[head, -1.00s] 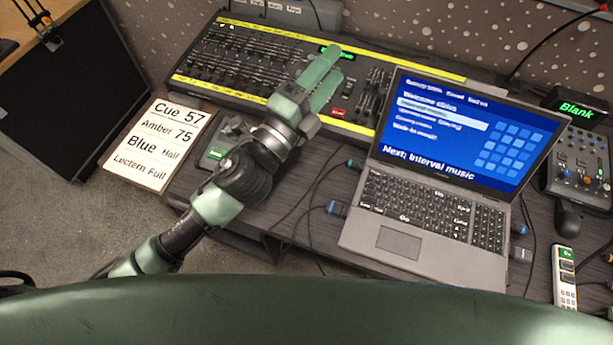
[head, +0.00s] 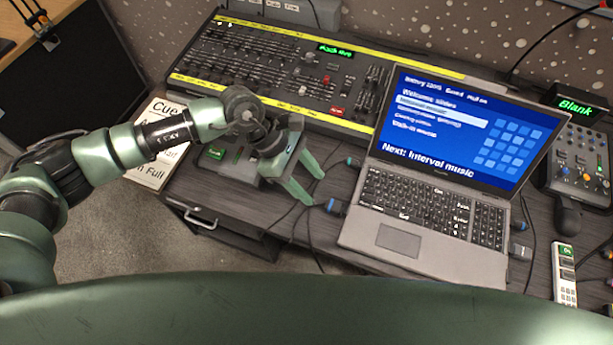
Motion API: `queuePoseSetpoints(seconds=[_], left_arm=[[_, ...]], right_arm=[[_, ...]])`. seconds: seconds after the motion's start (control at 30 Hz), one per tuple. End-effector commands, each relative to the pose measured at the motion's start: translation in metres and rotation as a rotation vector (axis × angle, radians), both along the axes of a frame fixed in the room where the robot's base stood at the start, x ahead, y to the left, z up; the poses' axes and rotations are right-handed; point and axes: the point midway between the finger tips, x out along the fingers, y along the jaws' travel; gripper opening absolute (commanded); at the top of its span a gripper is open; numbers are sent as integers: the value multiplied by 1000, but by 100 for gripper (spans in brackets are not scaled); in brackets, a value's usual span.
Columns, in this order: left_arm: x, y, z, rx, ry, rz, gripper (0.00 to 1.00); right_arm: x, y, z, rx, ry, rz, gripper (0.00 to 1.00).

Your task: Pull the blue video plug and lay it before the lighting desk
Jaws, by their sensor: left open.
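A dark plug with a blue end (head: 336,207) sits at the left side of the laptop (head: 400,240), with a cable running from it. A second, smaller plug with a blue end (head: 352,162) is on the same side, farther back. I cannot tell which is the video plug. My left gripper (head: 316,186) is open and empty, just left of these plugs, its fingers pointing towards them. The lighting desk (head: 270,70), with rows of faders and yellow strips, lies at the back left. My right gripper is not in view.
A cue card (head: 150,180) lies left, partly behind my left arm. A small box with a green display (head: 217,153) stands before the desk. Dark cables cross the tabletop. A mixer (head: 580,160), a mouse (head: 567,218) and a remote (head: 565,275) are at the right.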

Motion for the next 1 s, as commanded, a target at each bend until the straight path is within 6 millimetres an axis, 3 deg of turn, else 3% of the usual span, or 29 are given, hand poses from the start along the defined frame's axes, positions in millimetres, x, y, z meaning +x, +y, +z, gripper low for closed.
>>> queuePoseSetpoints(seconds=[0.4,0.93,1.0], left_arm=[[-11,-32,-52,-4,1,0,53],[-14,-41,-59,-4,2,1,53],[-14,-41,-59,-4,2,1,36]], right_arm=[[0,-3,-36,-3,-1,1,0],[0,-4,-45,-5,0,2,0],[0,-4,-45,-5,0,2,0]])
